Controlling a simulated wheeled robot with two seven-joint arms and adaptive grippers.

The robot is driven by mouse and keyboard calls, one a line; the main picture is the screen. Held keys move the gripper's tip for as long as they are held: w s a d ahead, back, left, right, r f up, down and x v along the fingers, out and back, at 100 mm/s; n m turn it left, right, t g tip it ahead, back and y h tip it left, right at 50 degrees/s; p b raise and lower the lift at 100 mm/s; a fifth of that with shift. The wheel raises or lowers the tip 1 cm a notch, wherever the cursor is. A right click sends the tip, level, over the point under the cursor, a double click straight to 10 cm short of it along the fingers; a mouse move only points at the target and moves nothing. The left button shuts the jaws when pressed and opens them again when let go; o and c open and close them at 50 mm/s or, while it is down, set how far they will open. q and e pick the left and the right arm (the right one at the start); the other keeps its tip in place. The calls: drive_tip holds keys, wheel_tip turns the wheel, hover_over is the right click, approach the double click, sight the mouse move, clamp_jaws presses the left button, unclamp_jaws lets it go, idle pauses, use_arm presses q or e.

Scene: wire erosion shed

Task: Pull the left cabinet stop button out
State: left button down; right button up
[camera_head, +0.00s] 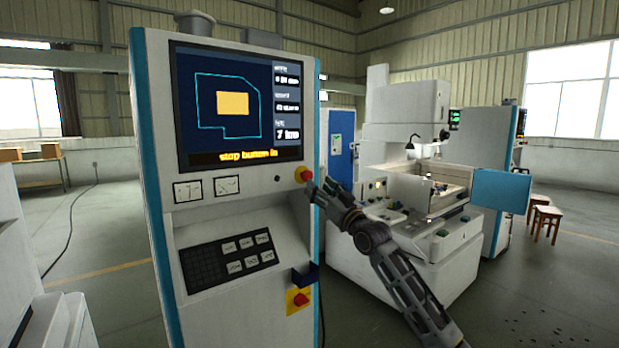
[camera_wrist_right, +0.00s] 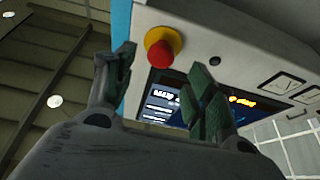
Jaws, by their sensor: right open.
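The left cabinet (camera_head: 232,210) stands upright in the head view, with a screen reading "stop button in". A red stop button on a yellow ring (camera_head: 304,174) sits at the right edge of its face, just below the screen. My right gripper (camera_head: 316,186) is beside that button, slightly to its right and lower. In the right wrist view the fingers of my right gripper (camera_wrist_right: 160,82) are spread, and the red button (camera_wrist_right: 159,52) shows in the gap just beyond the tips. The fingers do not appear to touch it. My left gripper is out of view.
A second red button on a yellow plate (camera_head: 299,300) is lower on the cabinet, under a dark blue bracket (camera_head: 305,275). A keypad (camera_head: 230,258) is on the sloped panel. A white machine (camera_head: 405,220) stands behind my right arm. Stools (camera_head: 546,219) stand far right.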

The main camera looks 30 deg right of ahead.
sight(309, 177)
drive_tip(key=shift+p+x, duration=0.4)
drive_tip(key=shift+x, duration=1.2)
drive_tip(key=shift+p+x, duration=0.35)
drive_tip(key=shift+x, duration=1.15)
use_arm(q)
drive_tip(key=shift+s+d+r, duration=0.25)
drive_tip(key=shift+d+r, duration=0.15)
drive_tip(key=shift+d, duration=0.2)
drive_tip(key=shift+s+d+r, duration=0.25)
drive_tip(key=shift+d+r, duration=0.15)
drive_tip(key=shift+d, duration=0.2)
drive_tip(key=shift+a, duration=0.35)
use_arm(e)
drive_tip(key=shift+c, duration=0.5)
